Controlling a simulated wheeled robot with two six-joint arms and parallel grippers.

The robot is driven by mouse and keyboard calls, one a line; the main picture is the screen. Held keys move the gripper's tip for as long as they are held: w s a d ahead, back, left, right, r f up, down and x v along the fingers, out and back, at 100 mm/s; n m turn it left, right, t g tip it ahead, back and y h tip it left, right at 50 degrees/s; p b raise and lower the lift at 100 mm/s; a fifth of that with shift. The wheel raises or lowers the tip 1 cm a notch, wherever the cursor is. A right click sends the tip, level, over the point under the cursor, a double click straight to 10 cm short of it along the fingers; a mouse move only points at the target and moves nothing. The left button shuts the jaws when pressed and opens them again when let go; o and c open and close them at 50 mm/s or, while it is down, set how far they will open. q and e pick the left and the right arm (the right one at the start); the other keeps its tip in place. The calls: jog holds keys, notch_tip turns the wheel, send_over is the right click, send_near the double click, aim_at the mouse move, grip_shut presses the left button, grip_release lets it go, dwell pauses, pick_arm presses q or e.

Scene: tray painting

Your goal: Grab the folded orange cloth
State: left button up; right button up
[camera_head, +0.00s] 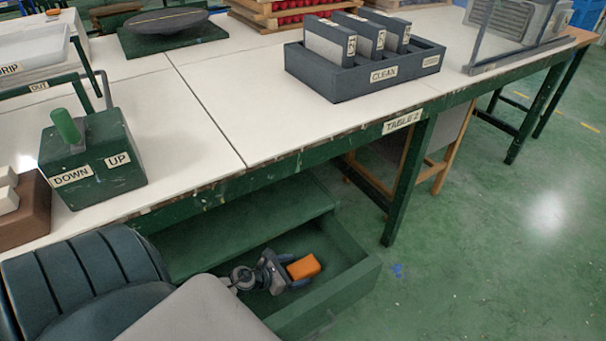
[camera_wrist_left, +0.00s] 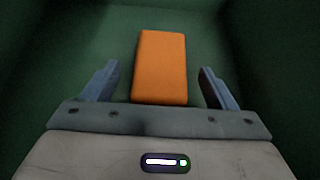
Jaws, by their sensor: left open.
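The folded orange cloth (camera_head: 303,267) is a small block-like bundle lying in the open green drawer (camera_head: 345,283) below the table. My left gripper (camera_head: 287,270) is inside the drawer, just left of the cloth in the head view. In the left wrist view the cloth (camera_wrist_left: 161,68) lies ahead, lengthwise between the two fingers of my left gripper (camera_wrist_left: 160,88). The fingers are open, with a gap on each side of the cloth. Its near end lies close to the gripper's palm. My right gripper is in neither view.
The drawer walls rise close around the left gripper. The table (camera_head: 215,100) above carries a green box with a lever (camera_head: 95,160) and a dark rack marked CLEAN (camera_head: 365,75). The floor to the right is clear.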

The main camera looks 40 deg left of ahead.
aim_at(302, 267)
pick_arm(q)
jog(key=x, duration=0.4)
jog(key=shift+r, duration=0.2)
jog(key=c, duration=1.1)
jog(key=shift+o, duration=0.2)
jog(key=shift+r, duration=0.15)
